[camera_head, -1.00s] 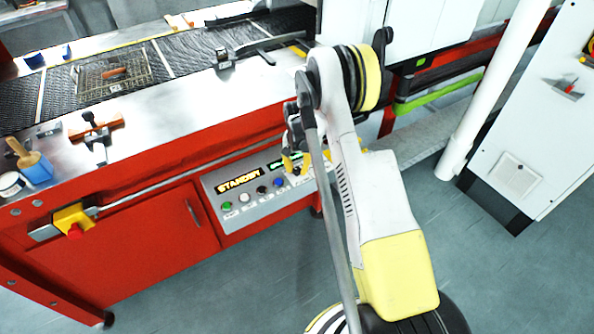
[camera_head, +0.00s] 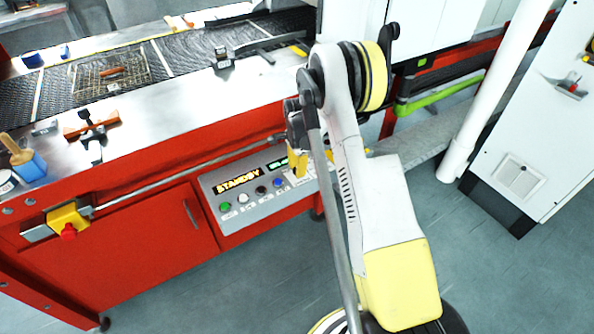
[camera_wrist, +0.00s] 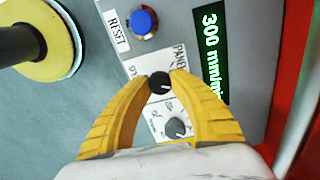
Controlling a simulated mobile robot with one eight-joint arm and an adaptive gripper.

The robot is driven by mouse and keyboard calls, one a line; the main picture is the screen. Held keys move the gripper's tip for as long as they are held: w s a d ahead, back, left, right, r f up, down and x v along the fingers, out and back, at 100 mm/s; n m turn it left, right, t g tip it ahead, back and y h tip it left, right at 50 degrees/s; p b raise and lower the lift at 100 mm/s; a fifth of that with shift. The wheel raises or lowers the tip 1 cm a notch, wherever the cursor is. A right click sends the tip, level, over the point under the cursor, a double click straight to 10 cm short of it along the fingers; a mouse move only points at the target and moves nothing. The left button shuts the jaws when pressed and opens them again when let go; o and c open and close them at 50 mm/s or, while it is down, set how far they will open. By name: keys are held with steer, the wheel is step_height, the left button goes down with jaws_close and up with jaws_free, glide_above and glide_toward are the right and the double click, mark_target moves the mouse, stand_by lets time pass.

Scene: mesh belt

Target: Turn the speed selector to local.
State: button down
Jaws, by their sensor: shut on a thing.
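The speed selector (camera_wrist: 160,83) is a small black knob on a white label plate, in the middle of the wrist view. Words beside it read "PANEL" and what looks like the start of "SPEED"; a "local" mark is not readable. My gripper (camera_wrist: 160,80) has its yellow fingertips closed on both sides of this knob. The way the knob points cannot be made out. In the head view my gripper (camera_head: 299,165) is at the right end of the grey control panel (camera_head: 250,217), and the arm hides the knob.
A green display (camera_wrist: 212,60) reads 300 mm/min. An amber display (camera_head: 238,180) reads STANDBY.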

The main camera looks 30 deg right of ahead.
steer(key=shift+m, duration=0.9)
steer(key=c, duration=1.1)
jaws_free()
step_height(320, 180, up, 12)
steer(key=shift+a, duration=0.1)
